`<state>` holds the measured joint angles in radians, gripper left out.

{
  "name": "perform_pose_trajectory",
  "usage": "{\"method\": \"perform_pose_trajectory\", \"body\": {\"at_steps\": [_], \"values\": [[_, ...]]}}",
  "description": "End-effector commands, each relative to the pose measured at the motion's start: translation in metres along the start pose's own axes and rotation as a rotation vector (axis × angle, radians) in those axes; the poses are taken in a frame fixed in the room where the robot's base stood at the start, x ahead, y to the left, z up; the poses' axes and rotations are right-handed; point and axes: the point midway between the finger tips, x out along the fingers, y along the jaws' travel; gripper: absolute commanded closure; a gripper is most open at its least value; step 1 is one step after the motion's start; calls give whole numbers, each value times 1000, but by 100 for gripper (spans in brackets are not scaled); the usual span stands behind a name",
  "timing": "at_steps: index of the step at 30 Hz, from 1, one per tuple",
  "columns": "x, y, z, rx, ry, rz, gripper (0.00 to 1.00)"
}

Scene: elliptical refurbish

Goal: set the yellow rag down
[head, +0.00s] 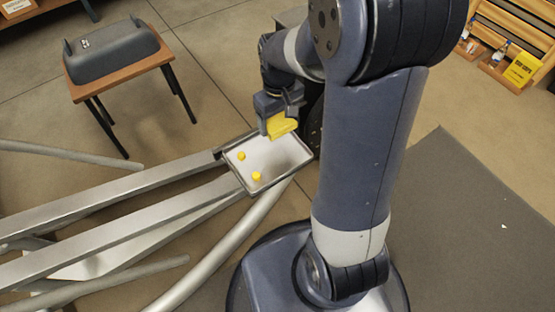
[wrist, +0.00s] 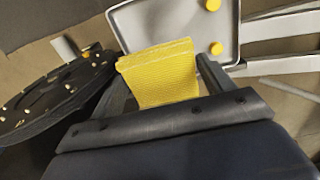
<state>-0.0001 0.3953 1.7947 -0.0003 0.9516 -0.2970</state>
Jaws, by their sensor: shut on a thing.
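The yellow rag (head: 283,127) is a folded cloth with a woven texture. It also shows in the wrist view (wrist: 160,75), between the two fingers. My gripper (head: 280,122) is shut on the rag and holds it over the far end of a light grey tray. In the wrist view the gripper (wrist: 160,90) has a finger on each side of the cloth. Whether the rag touches the tray cannot be told.
The shallow grey tray (head: 238,168) holds two small yellow pieces (head: 257,176) and has free room. Metal rails (head: 110,205) run left from it. A dark round disc (wrist: 50,100) is beside the gripper. A small wooden table (head: 120,77) bears a dark grey cover (head: 112,50).

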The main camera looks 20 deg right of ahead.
Motion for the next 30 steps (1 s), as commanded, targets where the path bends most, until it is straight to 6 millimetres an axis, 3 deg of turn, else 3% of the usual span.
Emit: {"method": "perform_pose_trajectory", "body": {"at_steps": [8, 25, 30], "values": [[21, -1, 4, -18, -2, -1, 45], [104, -1, 4, -17, -2, -1, 45], [109, -1, 3, -17, 1, 0, 45]]}}
